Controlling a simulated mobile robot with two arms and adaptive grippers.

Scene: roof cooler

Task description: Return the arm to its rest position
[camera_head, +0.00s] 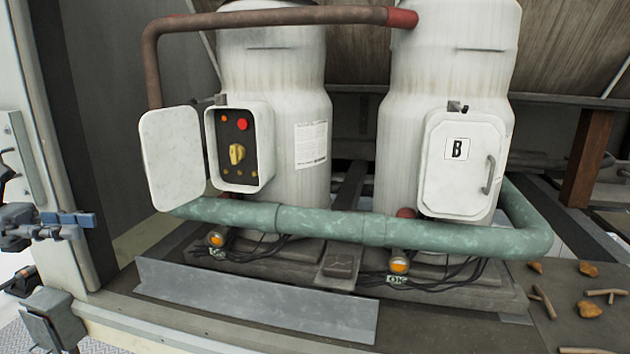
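My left gripper (62,224) is at the far left edge, in front of the pale frame post. It is small and seen edge-on, and I cannot tell whether its fingers are apart. It stands well clear of the open cabinet to its right. No object shows in it. My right gripper is not in view. The left white tank (290,100) carries a control box (240,147) with its door (172,158) swung open to the left. A yellow knob (237,154) and a red button (242,124) show inside.
The right tank (450,75) has a closed box marked B (462,165). A green pipe (330,224) runs across the front and a brown pipe (270,17) above. A metal angle strip (255,300) lies on the front ledge. Twigs and leaves (588,309) lie at right.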

